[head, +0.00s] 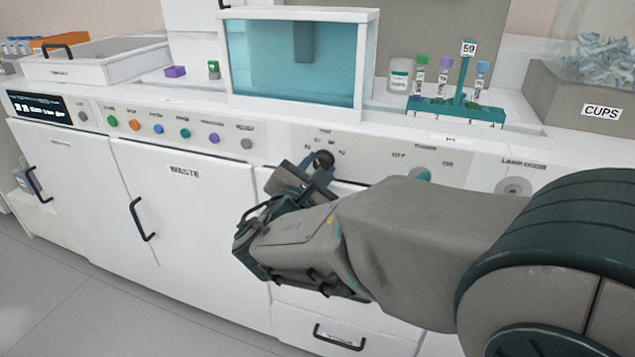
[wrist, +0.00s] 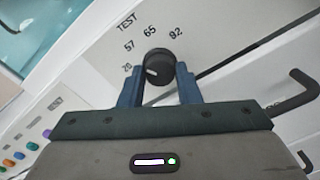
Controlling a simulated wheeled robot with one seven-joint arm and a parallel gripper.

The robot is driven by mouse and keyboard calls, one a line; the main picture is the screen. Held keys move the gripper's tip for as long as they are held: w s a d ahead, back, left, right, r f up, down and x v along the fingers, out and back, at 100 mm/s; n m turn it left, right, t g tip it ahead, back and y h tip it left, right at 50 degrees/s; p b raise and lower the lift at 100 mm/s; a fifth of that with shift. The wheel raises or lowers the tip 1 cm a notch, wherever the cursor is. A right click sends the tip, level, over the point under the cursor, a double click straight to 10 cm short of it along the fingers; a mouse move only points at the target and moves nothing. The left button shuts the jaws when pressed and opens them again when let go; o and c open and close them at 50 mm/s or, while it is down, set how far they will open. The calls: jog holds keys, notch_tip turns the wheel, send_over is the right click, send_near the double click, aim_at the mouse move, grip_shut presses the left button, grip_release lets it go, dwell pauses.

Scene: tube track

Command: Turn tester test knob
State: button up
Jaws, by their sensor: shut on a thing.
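The tester test knob (wrist: 159,66) is a round black dial with a white pointer mark on the white front panel. It also shows in the head view (head: 323,158), partly covered by my gripper. The panel around it is printed TEST, with the numbers 20, 57, 65 and 92. The white mark points to the lower left, towards the side of the 20. My gripper (wrist: 157,82) is shut on the knob, with one blue finger on each side of it. In the head view my gripper (head: 314,175) reaches up to the panel from below.
A glass-fronted tank (head: 292,65) stands on the counter above the knob. Several coloured buttons (head: 157,128) line the panel to the left. A teal knob (head: 421,174) sits to the right, close above my arm. Black handles (head: 141,220) stick out from the cabinet doors below.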

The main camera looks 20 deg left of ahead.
jog(key=shift+f+m+b, duration=0.1)
jog(key=shift+m+b, duration=0.7)
jog(key=shift+b, duration=0.05)
jog(key=o, duration=1)
jog(key=s+p, duration=0.1)
jog(key=s, duration=0.3)
jog(key=s+p, duration=0.1)
jog(key=s, duration=0.4)
jog(key=s+a+p, duration=0.1)
jog(key=s, duration=0.4)
jog(key=shift+a, duration=0.1)
jog(key=shift+w, duration=0.1)
